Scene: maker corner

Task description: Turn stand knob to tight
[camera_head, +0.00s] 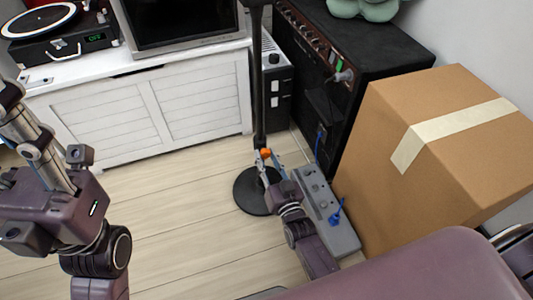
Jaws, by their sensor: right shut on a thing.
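A black stand (258,90) rises from a round black base (249,192) on the wooden floor, near the middle of the view. Its orange knob (265,153) sits low on the pole. My right gripper (264,160) is at the knob, with its fingers shut around it. The fingers hide part of the knob, and I cannot tell how far it is turned. My left arm shows at the left edge; its fingers are not in view.
A grey power strip (328,212) with a blue plug lies right of the stand base. A cardboard box (420,150) and a black amplifier (370,40) stand at the right. A white cabinet (150,110) is behind. The floor left of the base is clear.

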